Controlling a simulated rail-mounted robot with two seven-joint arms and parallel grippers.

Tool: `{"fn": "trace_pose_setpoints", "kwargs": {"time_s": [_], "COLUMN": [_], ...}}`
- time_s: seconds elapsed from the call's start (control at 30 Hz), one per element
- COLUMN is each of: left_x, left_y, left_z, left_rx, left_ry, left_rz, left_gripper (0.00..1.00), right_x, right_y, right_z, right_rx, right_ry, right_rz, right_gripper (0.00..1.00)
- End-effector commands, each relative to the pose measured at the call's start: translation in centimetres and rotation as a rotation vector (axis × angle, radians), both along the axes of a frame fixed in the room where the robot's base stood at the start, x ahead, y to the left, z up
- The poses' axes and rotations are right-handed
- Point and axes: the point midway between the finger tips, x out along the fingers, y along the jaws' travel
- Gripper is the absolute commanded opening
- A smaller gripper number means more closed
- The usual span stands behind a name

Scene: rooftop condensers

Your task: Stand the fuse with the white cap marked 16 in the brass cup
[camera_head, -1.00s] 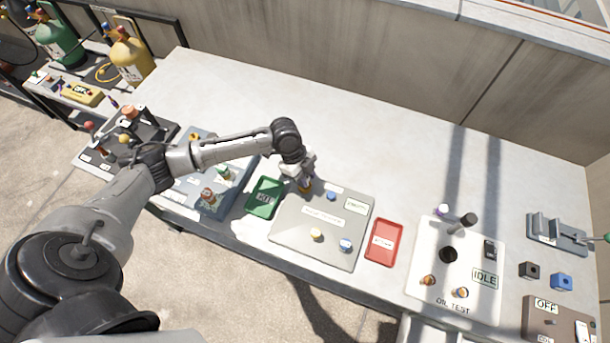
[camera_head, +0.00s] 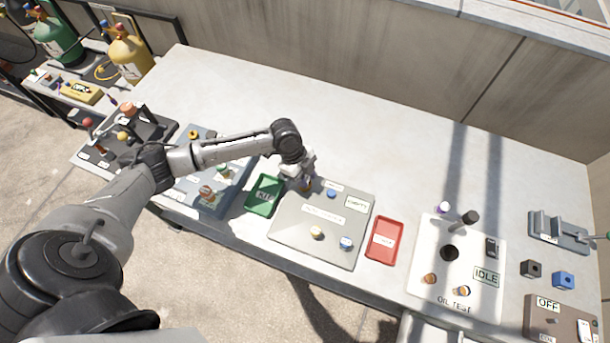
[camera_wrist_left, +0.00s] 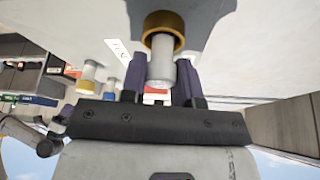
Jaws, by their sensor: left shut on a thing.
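My left gripper (camera_head: 303,182) is over the far left corner of the grey panel (camera_head: 343,218). In the left wrist view its two dark fingers are shut on a white cylindrical fuse (camera_wrist_left: 161,66). The fuse's far end lines up with the brass cup (camera_wrist_left: 164,22) and overlaps its rim in the picture. I cannot tell how deep the fuse sits. The marking on its cap is not readable. In the head view the gripper mostly hides the fuse and cup. My right gripper is out of view.
A yellow-topped piece (camera_head: 316,232) and a blue-topped piece (camera_head: 345,243) stand at the panel's near side. A small blue item (camera_head: 331,194) is right of the gripper. A green tray (camera_head: 265,196) and a red tray (camera_head: 384,240) flank the panel. The bench behind is clear.

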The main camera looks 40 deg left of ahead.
Motion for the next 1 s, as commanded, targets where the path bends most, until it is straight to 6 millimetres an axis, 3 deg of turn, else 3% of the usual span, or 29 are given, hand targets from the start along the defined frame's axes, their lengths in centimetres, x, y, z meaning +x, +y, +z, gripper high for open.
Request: {"fn": "trace_pose_setpoints", "kwargs": {"time_s": [0.33,0.37,0.67,1.0], "left_x": [-0.01,0.00,0.00,0.00], "left_y": [0.00,0.00,0.00,0.28], "left_z": [-0.61,-0.60,-0.54,0.04], "left_rx": [0.000,0.000,0.000,0.000], "left_ry": [0.000,0.000,0.000,-0.001], "left_rz": [0.000,0.000,0.000,0.000], "left_gripper": [0.06,0.30,0.59,0.59], "right_x": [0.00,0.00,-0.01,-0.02], "right_y": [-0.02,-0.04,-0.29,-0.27], "right_z": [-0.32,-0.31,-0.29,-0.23], "right_rx": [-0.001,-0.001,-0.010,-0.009], "right_ry": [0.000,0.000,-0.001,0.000], "right_rz": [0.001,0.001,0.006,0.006], "right_gripper": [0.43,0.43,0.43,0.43]}}
